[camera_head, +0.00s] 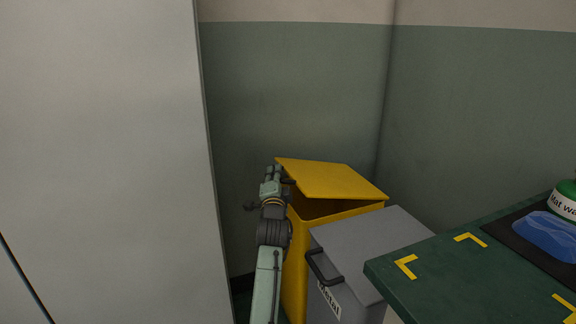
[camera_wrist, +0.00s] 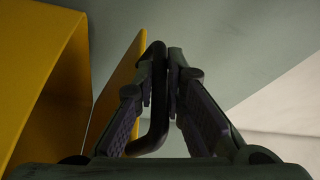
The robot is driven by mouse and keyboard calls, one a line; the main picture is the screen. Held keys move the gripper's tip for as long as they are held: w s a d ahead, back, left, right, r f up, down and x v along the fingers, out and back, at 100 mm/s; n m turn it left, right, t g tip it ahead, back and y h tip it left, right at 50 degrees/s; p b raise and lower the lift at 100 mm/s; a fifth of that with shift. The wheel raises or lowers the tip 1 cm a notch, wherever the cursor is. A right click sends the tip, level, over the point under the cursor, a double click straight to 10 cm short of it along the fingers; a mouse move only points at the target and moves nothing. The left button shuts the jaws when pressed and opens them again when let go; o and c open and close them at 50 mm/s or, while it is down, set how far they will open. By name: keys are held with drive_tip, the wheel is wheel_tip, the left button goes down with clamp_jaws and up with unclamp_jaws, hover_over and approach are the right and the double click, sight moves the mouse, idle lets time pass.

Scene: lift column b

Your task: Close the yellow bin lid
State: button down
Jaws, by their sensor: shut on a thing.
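The yellow bin (camera_head: 294,265) stands against the back wall, left of a grey bin. Its yellow lid (camera_head: 330,180) is partly open and tilted, with a dark gap showing under its front edge. My gripper (camera_head: 276,173) is at the lid's left edge. In the wrist view my gripper (camera_wrist: 168,65) is shut on the dark bar handle (camera_wrist: 154,125), which runs between its fingers. The yellow lid (camera_wrist: 122,80) shows edge-on beside the handle, and the yellow bin (camera_wrist: 40,85) fills the left. My fingers hide part of the handle.
The grey bin (camera_head: 365,240) with a black handle and a "Metal" label stands close on the right. A green table (camera_head: 450,285) with yellow corner marks is at the front right. A large pale panel (camera_head: 100,160) fills the left.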

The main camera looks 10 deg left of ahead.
wheel_tip(320, 180, down, 9)
drive_tip(key=a+n+y+b, duration=0.1)
drive_tip(key=n+b, duration=0.2)
drive_tip(key=b, duration=0.2)
drive_tip(key=shift+s+t, duration=0.4)
drive_tip(key=c, duration=1.7)
unclamp_jaws()
drive_tip(key=shift+o, duration=0.2)
wheel_tip(320, 180, up, 10)
drive_tip(key=shift+a, duration=0.15)
